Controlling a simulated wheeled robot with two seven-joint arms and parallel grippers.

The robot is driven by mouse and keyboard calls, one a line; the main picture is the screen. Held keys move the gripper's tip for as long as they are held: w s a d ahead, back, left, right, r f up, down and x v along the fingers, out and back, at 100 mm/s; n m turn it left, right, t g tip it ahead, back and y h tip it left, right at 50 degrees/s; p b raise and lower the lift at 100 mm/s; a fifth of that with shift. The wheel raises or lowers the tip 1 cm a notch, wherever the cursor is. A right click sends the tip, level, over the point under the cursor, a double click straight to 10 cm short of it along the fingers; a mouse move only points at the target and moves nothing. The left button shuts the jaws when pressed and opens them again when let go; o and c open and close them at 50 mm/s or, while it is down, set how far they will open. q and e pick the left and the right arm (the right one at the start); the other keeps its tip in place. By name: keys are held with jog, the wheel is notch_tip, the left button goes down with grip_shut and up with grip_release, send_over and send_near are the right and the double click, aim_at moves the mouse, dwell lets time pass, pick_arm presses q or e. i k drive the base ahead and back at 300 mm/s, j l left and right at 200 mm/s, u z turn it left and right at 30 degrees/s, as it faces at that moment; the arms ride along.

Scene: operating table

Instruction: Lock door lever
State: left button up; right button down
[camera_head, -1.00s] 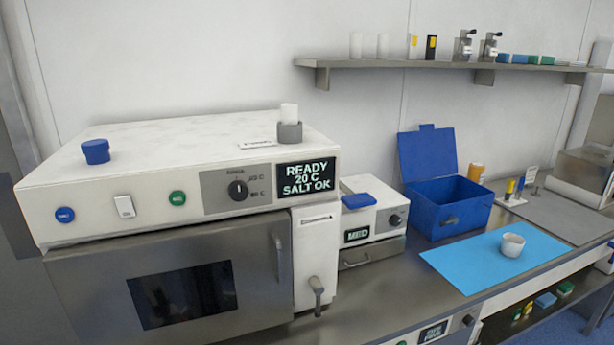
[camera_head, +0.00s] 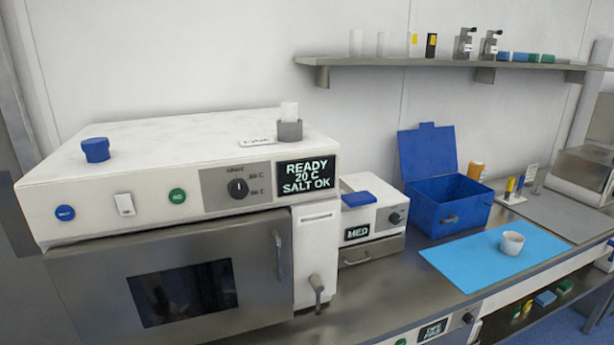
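The door lever (camera_head: 317,290) is a small grey metal handle low on the white panel at the right of the big machine. It hangs downward, slightly tilted. The machine's steel door (camera_head: 95,290), with a dark window and a vertical handle (camera_head: 278,255), looks closed. The display (camera_head: 306,174) above the lever reads "READY 20 C SALT OK". Neither of my grippers is in view.
A small "MED" machine (camera_head: 368,222) stands right of the lever panel. Farther right are an open blue box (camera_head: 455,208) and a white cup (camera_head: 512,243) on a blue mat (camera_head: 450,262). The steel counter in front of the small machine is clear.

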aim_at(313, 280)
jog(key=u, duration=0.45)
jog(key=l+u, duration=0.4)
jog(key=l, duration=0.35)
jog(key=l+u, duration=0.4)
jog(key=l, duration=0.95)
jog(key=k+l, duration=0.1)
jog(key=l, duration=0.5)
jog(key=l+u, duration=0.1)
jog(key=l, duration=0.5)
jog(key=k, duration=0.05)
